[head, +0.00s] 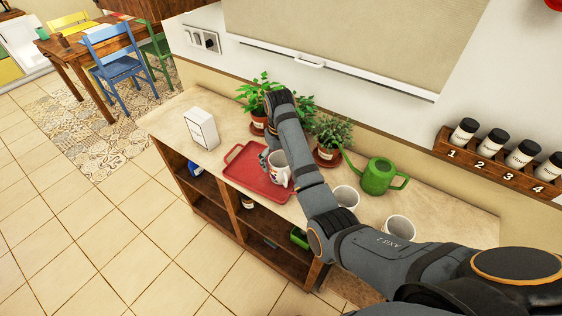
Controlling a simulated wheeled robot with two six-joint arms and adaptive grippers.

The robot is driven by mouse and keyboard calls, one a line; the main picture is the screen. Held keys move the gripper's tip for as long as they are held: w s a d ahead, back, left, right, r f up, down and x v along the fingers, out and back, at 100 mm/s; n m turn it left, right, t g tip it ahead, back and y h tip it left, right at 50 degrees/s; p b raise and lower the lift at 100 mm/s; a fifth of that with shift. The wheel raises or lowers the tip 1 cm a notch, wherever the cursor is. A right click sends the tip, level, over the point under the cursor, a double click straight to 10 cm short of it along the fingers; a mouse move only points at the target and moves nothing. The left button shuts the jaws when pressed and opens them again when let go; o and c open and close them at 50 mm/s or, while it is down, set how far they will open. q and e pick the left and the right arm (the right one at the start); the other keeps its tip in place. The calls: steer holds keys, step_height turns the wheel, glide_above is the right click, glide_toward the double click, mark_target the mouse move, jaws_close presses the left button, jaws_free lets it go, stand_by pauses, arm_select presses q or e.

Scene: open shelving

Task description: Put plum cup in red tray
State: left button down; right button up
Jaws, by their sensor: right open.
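The red tray (245,178) lies on the shelf counter. A white cup with a dark reddish mark (280,178) appears upright over the tray's right part. This could be the plum cup, but the print is too small to tell. My right gripper (266,160) is open at the cup's left side, partly hidden behind my forearm. I cannot tell whether it touches the cup. Two more white cups, one near my arm (345,197) and one farther right (399,229), stand on the counter; their prints do not show clearly. My left gripper is out of view.
Potted plants (332,138) stand along the back of the counter, close to my arm. A green watering can (380,177) stands right of them. A white box (201,128) stands left of the tray. Numbered jars (493,141) sit on a wall rack at right.

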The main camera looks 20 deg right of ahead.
step_height(320, 180, up, 12)
steer(key=p, duration=1)
steer(key=shift+a, duration=0.15)
steer(key=shift+s+f, duration=0.1)
